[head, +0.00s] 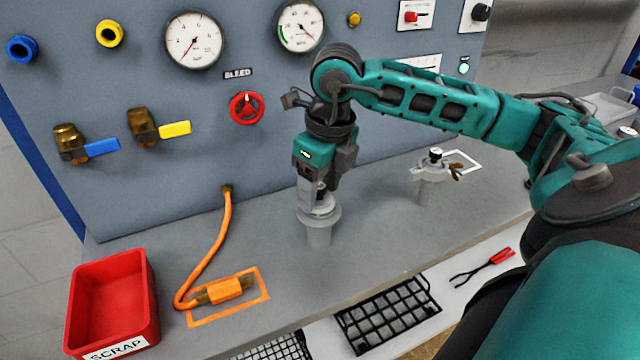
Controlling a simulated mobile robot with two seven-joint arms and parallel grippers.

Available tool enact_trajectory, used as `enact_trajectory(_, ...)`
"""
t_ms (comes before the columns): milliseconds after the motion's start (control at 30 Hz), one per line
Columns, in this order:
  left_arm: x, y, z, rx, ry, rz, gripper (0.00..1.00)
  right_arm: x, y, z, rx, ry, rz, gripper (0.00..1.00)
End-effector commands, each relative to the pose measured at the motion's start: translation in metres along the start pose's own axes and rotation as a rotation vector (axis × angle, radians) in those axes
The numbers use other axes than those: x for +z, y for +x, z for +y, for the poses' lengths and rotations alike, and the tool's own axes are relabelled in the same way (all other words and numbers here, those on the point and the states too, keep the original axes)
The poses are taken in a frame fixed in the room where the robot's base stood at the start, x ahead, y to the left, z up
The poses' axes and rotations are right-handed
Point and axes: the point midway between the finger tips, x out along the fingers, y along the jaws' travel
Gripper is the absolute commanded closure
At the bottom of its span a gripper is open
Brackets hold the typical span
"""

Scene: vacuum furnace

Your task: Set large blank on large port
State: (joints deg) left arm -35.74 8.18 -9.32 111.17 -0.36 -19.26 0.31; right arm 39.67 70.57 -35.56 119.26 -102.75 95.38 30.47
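My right gripper (319,196) points straight down over the large port (318,238), a grey upright stub with a wide flange on the bench. Its fingers are around the top of the large blank (322,211), a pale metal disc, and look shut on it. The blank is right at the port's flange, roughly level and centred. The fingers hide part of it, and I cannot tell whether it fully touches the flange. A thin greenish edge shows at the disc. My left gripper is not in view.
A smaller port (430,190) with a clamp and black-topped fitting stands to the right. An orange hose (213,250) and red scrap bin (110,300) are at left. The panel (270,110) with gauges and valves rises behind. A black rack (388,314) and red-handled pliers (500,256) lie below in front.

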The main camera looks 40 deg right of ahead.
Motion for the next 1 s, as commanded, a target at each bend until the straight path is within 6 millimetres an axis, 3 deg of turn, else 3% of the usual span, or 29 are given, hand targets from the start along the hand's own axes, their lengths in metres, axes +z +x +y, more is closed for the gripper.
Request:
enact_trajectory(167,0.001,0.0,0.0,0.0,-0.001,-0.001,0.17,0.0,0.0,0.0,0.0,0.0,0.0,0.23)
enact_trajectory(533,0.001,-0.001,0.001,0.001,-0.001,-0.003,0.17,0.0,-0.009,0.0,0.0,0.0,-0.001,0.23)
enact_trajectory(1000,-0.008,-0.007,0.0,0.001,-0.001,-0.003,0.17,0.001,-0.105,0.0,0.0,0.0,-0.004,0.23)
